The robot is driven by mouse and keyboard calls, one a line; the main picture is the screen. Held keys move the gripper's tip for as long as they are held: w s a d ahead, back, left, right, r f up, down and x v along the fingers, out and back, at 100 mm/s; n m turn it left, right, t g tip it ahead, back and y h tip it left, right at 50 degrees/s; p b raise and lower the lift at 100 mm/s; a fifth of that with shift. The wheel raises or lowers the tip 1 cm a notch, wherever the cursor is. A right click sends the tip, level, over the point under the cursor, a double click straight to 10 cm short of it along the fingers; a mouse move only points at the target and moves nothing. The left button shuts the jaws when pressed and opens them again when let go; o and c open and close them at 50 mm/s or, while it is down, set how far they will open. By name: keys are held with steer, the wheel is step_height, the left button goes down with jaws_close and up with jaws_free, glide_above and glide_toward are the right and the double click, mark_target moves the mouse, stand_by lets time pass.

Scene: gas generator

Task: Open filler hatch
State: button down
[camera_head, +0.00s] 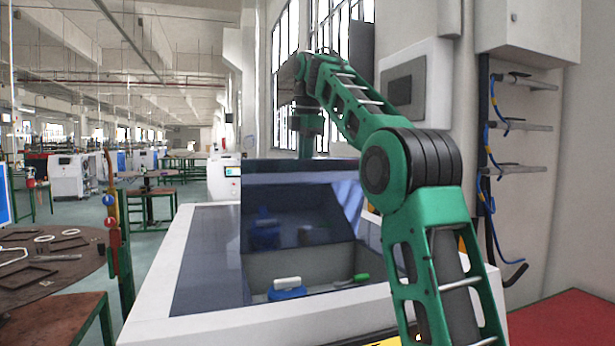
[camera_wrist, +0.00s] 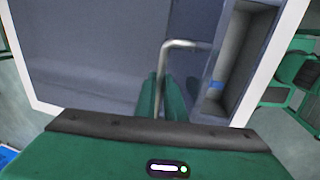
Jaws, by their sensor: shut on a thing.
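The filler hatch (camera_head: 300,195) is a dark, glossy lid on the white machine. In the head view it stands raised, with an open compartment showing beneath it. In the wrist view, a bent metal handle (camera_wrist: 185,44) runs down between the two green fingers of my gripper (camera_wrist: 163,97), which is shut on it. In the head view, the end of my arm reaches down behind the lid's top edge, and the lid hides my fingertips. The compartment also shows at the right of the wrist view.
The white machine body (camera_head: 165,290) has a dark top panel. A blue and white item (camera_head: 287,288) and a green-tipped item (camera_head: 360,278) lie in the compartment. A round table (camera_head: 75,290) stands at left. A red surface (camera_head: 565,322) is at lower right, and a wall box (camera_head: 415,80) is behind.

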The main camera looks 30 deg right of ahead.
steer(key=shift+r, duration=0.15)
steer(key=shift+w+d+r, duration=0.15)
steer(key=shift+w+r, duration=0.8)
steer(key=shift+w, duration=0.25)
steer(key=c, duration=1.9)
jaws_free()
steer(key=shift+o, duration=0.3)
steer(key=shift+f, duration=0.1)
steer(key=shift+s, duration=0.1)
